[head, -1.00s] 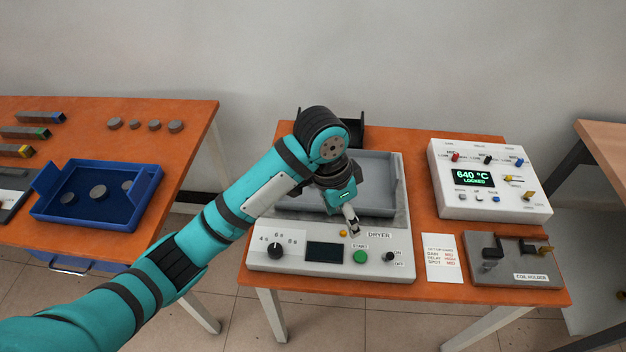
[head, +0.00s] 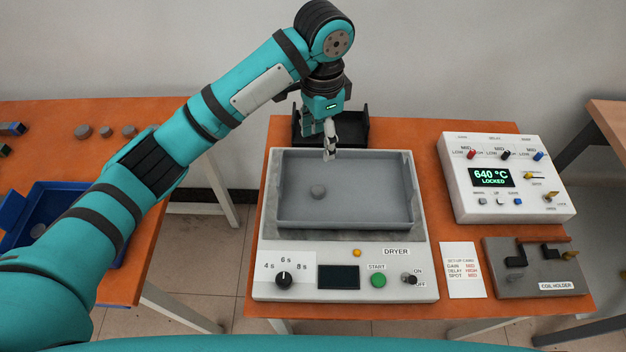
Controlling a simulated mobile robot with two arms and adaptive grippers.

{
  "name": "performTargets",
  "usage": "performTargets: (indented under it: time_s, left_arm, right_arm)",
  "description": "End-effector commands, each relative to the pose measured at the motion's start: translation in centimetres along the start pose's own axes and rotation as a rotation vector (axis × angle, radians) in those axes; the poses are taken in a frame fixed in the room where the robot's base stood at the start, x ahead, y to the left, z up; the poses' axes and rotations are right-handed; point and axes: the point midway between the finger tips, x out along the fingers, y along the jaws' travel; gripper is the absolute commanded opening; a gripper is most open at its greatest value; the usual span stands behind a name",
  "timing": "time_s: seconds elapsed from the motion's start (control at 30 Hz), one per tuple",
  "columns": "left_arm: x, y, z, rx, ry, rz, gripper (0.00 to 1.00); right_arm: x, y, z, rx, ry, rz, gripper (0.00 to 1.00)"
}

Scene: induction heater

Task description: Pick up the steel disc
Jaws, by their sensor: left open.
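Another disc (head: 38,230) shows in the blue tray (head: 18,210), partly hidden by my left arm. Which disc is steel I cannot tell. My right gripper is not in view.
The dryer (head: 345,250) has a knob, a dark screen and a green button in front. A black open holder (head: 355,132) stands behind it. To the right are a heater control box (head: 508,178) reading 640 °C LOCKED, a setup card (head: 462,270) and a coil holder (head: 545,275).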

Motion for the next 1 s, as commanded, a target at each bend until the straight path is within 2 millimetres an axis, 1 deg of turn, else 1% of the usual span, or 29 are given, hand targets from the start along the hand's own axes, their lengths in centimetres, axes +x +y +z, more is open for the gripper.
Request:
performTargets:
  time_s: [0.03, 0.07, 0.1, 0.2, 0.3, 0.4, 0.5, 0.6, 0.7, 0.77, 0.87, 1.0]
  left_arm:
    - [1.3, 0.2, 0.0, 0.001, -0.002, 0.006, 0.57]
    - [2.0, 0.2, 0.1, 0.001, -0.003, 0.007, 0.57]
    - [2.6, 0.1, 0.1, -0.001, -0.004, 0.005, 0.57]
    - [4.8, 0.1, 0.1, -0.001, -0.004, 0.005, 0.57]
    - [7.0, 0.1, 0.2, 0.0, -0.005, 0.004, 0.57]
    - [8.9, 0.1, 0.2, -0.002, -0.003, 0.003, 0.57]
    - [10.2, 0.1, 0.1, -0.001, -0.001, 0.002, 0.57]
    - [11.0, 0.1, 0.1, 0.0, -0.001, 0.002, 0.57]
    - [11.5, 0.1, 0.2, 0.0, -0.002, 0.002, 0.57]
    - [12.1, 0.1, 0.3, 0.0, -0.003, 0.002, 0.57]
    - [13.6, 0.2, 0.6, -0.001, -0.003, 0.003, 0.57]
    - [15.6, 0.3, 0.6, -0.001, -0.002, 0.002, 0.57]
  right_arm:
    - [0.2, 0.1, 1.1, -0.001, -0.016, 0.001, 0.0]
    - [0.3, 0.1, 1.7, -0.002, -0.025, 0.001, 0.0]
    - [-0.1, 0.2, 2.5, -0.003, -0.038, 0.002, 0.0]
    - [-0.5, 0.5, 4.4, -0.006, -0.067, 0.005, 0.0]
    - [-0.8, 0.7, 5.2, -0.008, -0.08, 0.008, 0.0]
    - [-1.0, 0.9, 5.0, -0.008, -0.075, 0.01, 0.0]
    - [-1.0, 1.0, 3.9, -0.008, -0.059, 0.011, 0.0]
    - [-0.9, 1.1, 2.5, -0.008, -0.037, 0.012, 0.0]
    - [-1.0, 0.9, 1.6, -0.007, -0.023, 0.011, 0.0]
    - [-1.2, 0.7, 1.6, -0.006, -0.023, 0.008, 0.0]
    - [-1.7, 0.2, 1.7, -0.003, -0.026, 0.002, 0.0]
    - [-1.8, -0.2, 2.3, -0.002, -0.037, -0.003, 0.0]
